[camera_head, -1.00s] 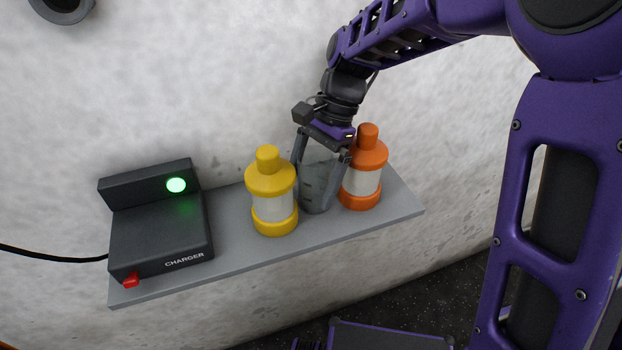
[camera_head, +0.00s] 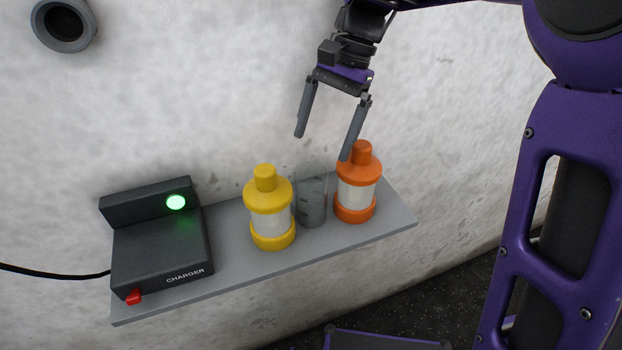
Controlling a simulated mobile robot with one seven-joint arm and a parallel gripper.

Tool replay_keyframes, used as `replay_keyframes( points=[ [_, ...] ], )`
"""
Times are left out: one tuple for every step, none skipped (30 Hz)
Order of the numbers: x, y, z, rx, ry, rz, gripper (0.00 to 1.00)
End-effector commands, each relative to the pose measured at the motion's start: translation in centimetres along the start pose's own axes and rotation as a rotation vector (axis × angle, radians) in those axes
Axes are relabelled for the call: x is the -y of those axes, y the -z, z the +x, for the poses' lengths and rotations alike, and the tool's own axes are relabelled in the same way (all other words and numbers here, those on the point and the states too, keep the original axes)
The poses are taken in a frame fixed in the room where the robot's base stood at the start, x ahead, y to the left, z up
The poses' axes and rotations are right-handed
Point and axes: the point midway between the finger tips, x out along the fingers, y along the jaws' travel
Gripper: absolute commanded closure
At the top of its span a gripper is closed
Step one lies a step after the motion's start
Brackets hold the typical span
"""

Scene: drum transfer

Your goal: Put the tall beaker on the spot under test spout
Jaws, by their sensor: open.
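The tall beaker (camera_head: 312,202) is clear grey glass and stands upright on the grey shelf (camera_head: 240,262), between a yellow bottle and an orange bottle. My gripper (camera_head: 321,147) is open and empty, above the beaker and apart from it. Its right finger overlaps the view just beside the orange bottle's cap; I cannot tell whether it touches. No spout marked as the test spout can be made out. A round grey pipe end (camera_head: 64,25) sticks out of the wall at the upper left.
The yellow bottle (camera_head: 269,208) stands close left of the beaker and the orange bottle (camera_head: 357,186) close right. A black charger (camera_head: 163,246) with a green light fills the shelf's left end. The shelf's front strip is clear. A pale wall lies behind.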

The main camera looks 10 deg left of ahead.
Motion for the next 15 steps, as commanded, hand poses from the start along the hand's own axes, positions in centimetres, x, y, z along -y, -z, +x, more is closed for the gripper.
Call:
replay_keyframes(
  points=[
    [-0.1, 0.2, -0.1, -0.023, 0.013, -0.078, 0.00],
    [-0.1, 0.4, -0.2, -0.038, 0.020, -0.132, 0.00],
    [-0.1, 0.5, -0.3, -0.059, 0.028, -0.209, 0.00],
    [-0.1, 0.7, -0.5, -0.073, 0.032, -0.267, 0.00],
    [-0.1, 0.8, -0.6, -0.085, 0.034, -0.323, 0.00],
    [0.0, 0.9, -0.7, -0.096, 0.035, -0.399, 0.00],
    [0.0, 0.9, -0.9, -0.100, 0.033, -0.456, 0.00],
    [0.0, 0.9, -1.0, -0.103, 0.030, -0.513, 0.00],
    [0.0, 0.9, -1.1, -0.101, 0.026, -0.589, 0.00],
    [0.0, 0.9, -1.2, -0.098, 0.022, -0.647, 0.00],
    [0.0, 0.9, -1.3, -0.095, 0.018, -0.705, 0.00],
    [0.0, 0.8, -1.4, -0.090, 0.013, -0.784, 0.00],
    [0.0, 0.8, -1.5, -0.087, 0.009, -0.845, 0.00],
    [0.0, 0.8, -1.6, -0.083, 0.006, -0.907, 0.00],
    [0.1, 0.8, -1.7, -0.078, 0.002, -0.992, 0.00]
  ],
)
